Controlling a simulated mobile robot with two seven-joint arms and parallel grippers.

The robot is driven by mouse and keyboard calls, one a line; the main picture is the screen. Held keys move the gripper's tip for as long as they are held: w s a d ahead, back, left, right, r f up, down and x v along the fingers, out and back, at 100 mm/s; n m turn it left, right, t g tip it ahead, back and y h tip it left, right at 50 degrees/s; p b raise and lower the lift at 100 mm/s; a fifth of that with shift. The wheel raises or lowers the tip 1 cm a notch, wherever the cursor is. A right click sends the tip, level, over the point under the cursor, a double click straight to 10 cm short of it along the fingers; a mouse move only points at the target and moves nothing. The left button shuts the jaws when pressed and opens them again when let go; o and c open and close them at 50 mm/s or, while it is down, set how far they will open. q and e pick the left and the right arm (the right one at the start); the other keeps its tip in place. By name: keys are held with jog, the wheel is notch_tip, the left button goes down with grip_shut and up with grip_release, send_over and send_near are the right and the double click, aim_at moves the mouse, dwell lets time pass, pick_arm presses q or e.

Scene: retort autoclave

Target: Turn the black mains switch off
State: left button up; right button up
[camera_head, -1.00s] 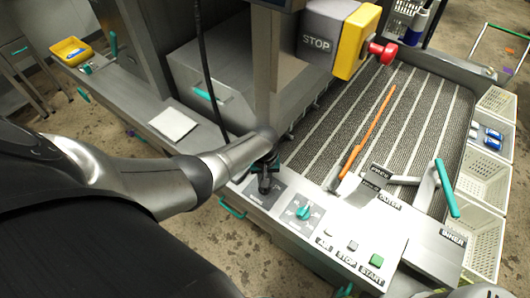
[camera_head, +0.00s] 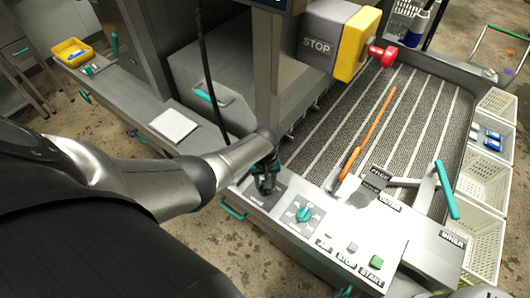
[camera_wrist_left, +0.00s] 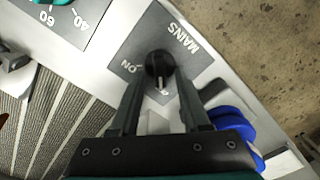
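The black mains switch (camera_wrist_left: 158,64) is a round knob on a grey plate marked MAINS in the left wrist view. An "ON" label is to the left of the knob. A white mark shows on the knob's lower side, toward my gripper. My left gripper (camera_wrist_left: 160,80) has one finger on each side of the knob, with the fingers spread apart. Whether the fingertips touch it is not clear. In the head view, my left gripper (camera_head: 265,178) points down at the mains plate, and the knob is mostly hidden by it.
Right of the mains plate are a teal rotary dial (camera_head: 304,214), a green START button (camera_head: 376,262) and a grey STOP button (camera_head: 352,247). A teal-handled lever (camera_head: 446,190) and an orange rod (camera_head: 368,132) lie beyond. A grey post (camera_head: 268,70) stands close behind my left gripper.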

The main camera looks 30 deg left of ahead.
pick_arm(q)
notch_tip(320, 180, up, 9)
jog(key=p, duration=0.4)
jog(key=shift+f, duration=0.2)
notch_tip(320, 180, up, 7)
jog(key=shift+f+p, duration=0.2)
jog(key=shift+p, duration=0.25)
